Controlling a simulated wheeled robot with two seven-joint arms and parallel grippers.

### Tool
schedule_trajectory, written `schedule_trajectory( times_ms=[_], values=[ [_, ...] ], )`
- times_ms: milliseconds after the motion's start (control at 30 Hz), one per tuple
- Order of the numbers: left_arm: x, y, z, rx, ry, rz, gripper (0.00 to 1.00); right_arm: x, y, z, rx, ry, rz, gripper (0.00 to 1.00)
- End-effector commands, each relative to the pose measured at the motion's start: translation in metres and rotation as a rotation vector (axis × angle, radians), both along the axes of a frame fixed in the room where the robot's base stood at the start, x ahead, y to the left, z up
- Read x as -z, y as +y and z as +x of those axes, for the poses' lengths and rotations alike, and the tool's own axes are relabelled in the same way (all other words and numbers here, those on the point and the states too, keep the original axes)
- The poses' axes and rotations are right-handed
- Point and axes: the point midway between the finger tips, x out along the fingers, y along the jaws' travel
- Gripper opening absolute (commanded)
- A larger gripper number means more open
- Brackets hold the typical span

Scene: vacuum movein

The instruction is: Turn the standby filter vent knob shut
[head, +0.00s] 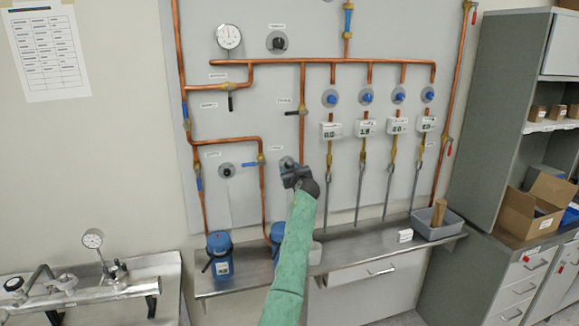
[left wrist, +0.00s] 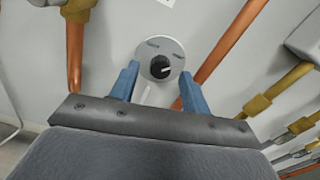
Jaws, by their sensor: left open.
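A black round knob (left wrist: 160,67) with a white pointer line sits on a pale round plate (left wrist: 172,48) on the wall panel. The line points roughly to the right in the left wrist view. My left gripper (left wrist: 158,78) is open, its blue fingers on either side of the knob in that view; I cannot tell whether they touch it. In the head view my left gripper (head: 292,172) is at the panel and hides the knob; only the edge of its plate (head: 286,162) shows. The label above is too small to read. My right gripper is not in view.
A similar black knob (head: 227,171) is on the panel to the left, another (head: 277,42) higher up. Copper pipes (head: 303,80) run close by. Blue canisters (head: 219,256) stand on the steel shelf (head: 340,258) below. A grey bin (head: 437,224) is at the right.

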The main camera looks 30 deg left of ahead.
Motion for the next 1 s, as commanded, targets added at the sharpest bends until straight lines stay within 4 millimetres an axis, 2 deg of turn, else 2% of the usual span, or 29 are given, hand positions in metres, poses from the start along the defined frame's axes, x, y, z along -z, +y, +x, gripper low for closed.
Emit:
schedule_trajectory(
  times_ms=[133,433,467,667,1000],
  values=[
    [0.0001,0.0075,0.0063,0.000,0.001,-0.001,0.47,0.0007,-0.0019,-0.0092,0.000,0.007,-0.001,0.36],
    [0.0011,0.0090,0.0076,0.000,0.001,-0.001,0.47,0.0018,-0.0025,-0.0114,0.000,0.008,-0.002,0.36],
    [0.0010,0.0090,0.0076,0.000,0.000,-0.001,0.43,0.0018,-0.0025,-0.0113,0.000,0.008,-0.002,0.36],
    [0.0009,0.0089,0.0076,0.001,0.000,-0.001,0.04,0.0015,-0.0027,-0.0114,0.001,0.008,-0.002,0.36],
    [0.0021,0.0087,0.0077,0.001,-0.030,-0.025,0.02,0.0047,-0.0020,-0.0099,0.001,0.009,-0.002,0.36]
  ],
)
